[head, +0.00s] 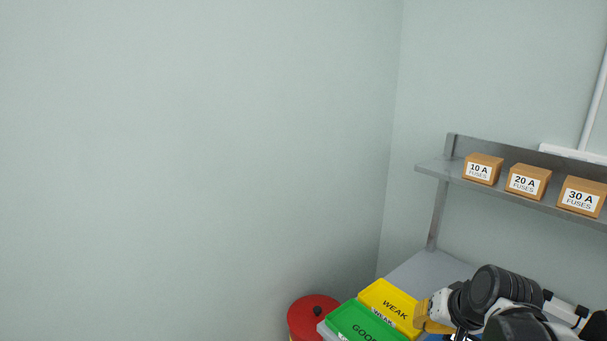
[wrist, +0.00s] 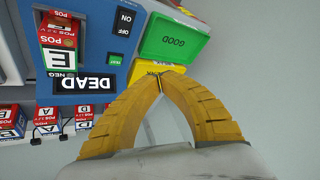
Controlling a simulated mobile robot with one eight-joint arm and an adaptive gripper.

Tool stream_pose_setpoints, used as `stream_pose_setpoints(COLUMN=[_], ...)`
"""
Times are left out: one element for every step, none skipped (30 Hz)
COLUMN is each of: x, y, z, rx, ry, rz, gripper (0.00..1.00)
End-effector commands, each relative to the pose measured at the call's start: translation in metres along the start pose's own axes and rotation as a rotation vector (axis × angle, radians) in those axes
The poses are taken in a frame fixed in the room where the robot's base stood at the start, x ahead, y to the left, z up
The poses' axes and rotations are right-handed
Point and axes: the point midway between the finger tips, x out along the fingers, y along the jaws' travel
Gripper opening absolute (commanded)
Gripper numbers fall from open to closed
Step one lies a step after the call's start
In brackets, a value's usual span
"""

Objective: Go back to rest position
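My gripper (wrist: 160,76) shows in the wrist view with its two yellow fingers arched together and the tips meeting. Nothing shows between them. In the head view, part of its yellow fingers (head: 432,317) is at the lower right, beside the yellow WEAK bin (head: 388,303). My grey and black arm covers the area right of it. In the wrist view the fingertips overlap the yellow bin (wrist: 172,68), near the blue tester (wrist: 98,62).
The tester reads DEAD and holds a red block (wrist: 60,45) marked E. Several red blocks (wrist: 47,118) sit at lower left. A green GOOD bin (head: 365,323) and red round container (head: 313,315) stand left of the WEAK bin. A shelf (head: 432,169) with fuse boxes is above.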

Motion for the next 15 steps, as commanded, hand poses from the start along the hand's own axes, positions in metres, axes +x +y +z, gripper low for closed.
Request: stream_pose_setpoints(x=[-0.016, -0.025, -0.036, -0.044, -0.052, -0.061, -0.068, -0.073, -0.080, -0.085, -0.089, -0.093, -0.096, -0.098, -0.100], y=[-0.013, -0.018, -0.025, -0.029, -0.033, -0.037, -0.040, -0.042, -0.044, -0.046, -0.046, -0.047, -0.047, -0.047, -0.048], z=[0.013, 0.020, 0.029, 0.036, 0.044, 0.053, 0.061, 0.067, 0.076, 0.082, 0.087, 0.093, 0.097, 0.100, 0.104], rx=[-0.044, -0.069, -0.102, -0.127, -0.153, -0.185, -0.208, -0.231, -0.258, -0.277, -0.294, -0.314, -0.327, -0.338, -0.350], ry=[0.000, 0.002, 0.004, 0.005, 0.009, 0.013, 0.016, 0.019, 0.024, 0.027, 0.031, 0.035, 0.038, 0.040, 0.043], rz=[0.008, 0.016, 0.025, 0.031, 0.038, 0.046, 0.050, 0.056, 0.062, 0.065, 0.070, 0.073, 0.076, 0.079, 0.080], gripper=[0.00, 0.00, 0.00, 0.00, 0.00, 0.00, 0.00, 0.00, 0.00, 0.00, 0.00, 0.00, 0.00, 0.00, 0.00])
